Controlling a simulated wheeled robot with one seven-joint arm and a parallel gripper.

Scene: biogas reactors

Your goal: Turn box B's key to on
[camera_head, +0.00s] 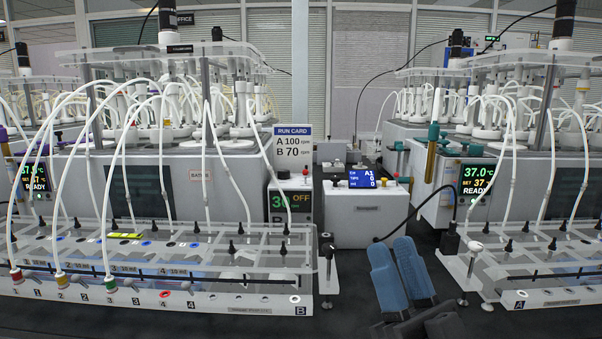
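The left bench rack carries a "B" plate (299,310). Behind its right end stands a pale control box (291,186) with a dark display (290,206) reading 30 and OFF, partly seen through the rack's clear plate. A small black knob-like part (284,175) and a small red part (305,172) sit on top of this box. I cannot tell which of these, if either, is the key, or how it is turned. My gripper (394,244) has two blue fingers, a narrow gap between them, and nothing held. It is low in front, right of rack B and well apart from the box.
A run card (292,148) reads A 100 rpm, B 70 rpm. A white box (366,213) with a blue screen stands behind my gripper. The right rack (550,297) is marked A. Clear plates, hoses and a black cable crowd both sides; dark floor lies between the racks.

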